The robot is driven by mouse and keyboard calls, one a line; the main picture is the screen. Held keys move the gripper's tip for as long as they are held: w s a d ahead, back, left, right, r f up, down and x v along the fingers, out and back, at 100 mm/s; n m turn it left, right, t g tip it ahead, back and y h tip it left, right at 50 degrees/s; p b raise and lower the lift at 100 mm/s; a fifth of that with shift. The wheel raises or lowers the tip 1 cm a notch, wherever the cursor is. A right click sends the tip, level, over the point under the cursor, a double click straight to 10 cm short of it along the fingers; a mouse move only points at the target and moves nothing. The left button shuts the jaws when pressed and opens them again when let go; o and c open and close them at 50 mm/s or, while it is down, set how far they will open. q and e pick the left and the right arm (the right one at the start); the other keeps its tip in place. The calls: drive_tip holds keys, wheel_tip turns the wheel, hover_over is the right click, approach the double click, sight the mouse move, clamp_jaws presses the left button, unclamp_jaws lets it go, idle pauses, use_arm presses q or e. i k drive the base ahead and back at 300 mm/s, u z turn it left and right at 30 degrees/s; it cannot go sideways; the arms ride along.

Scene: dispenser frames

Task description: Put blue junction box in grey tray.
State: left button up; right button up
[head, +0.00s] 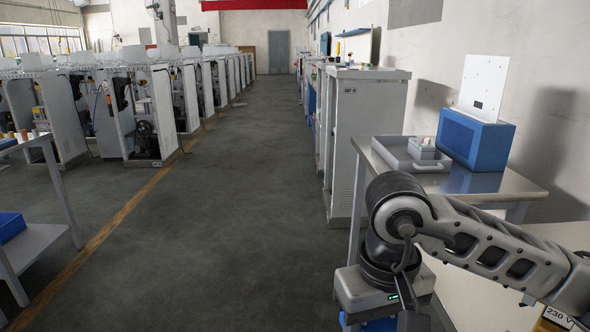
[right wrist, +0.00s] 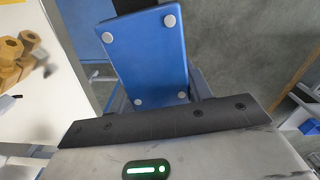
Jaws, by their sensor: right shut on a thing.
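The blue junction box (right wrist: 145,58) fills the upper middle of the right wrist view, with pale round spots at its corners. My right gripper (head: 380,312) is shut on it, low in the head view, with the fingers mostly hidden by the gripper body. A bit of the blue box (head: 382,325) shows under the gripper at the bottom edge. The grey tray (head: 396,160) lies on the metal table beyond my right arm, apart from the gripper. A small grey box with buttons (head: 422,149) sits at its right side. My left gripper is out of view.
A large blue case (head: 474,140) with a white upright panel stands right of the tray on the metal table (head: 500,186). A tall grey cabinet (head: 362,140) stands left of it. Brass-coloured hex parts (right wrist: 22,50) lie on a pale surface. The aisle floor is clear.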

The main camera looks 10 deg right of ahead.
sight(396, 157)
drive_tip(key=u, duration=0.45)
drive_tip(key=i, duration=2.2)
drive_tip(key=z, duration=1.3)
drive_tip(key=i, duration=0.9)
drive_tip(key=z, duration=0.9)
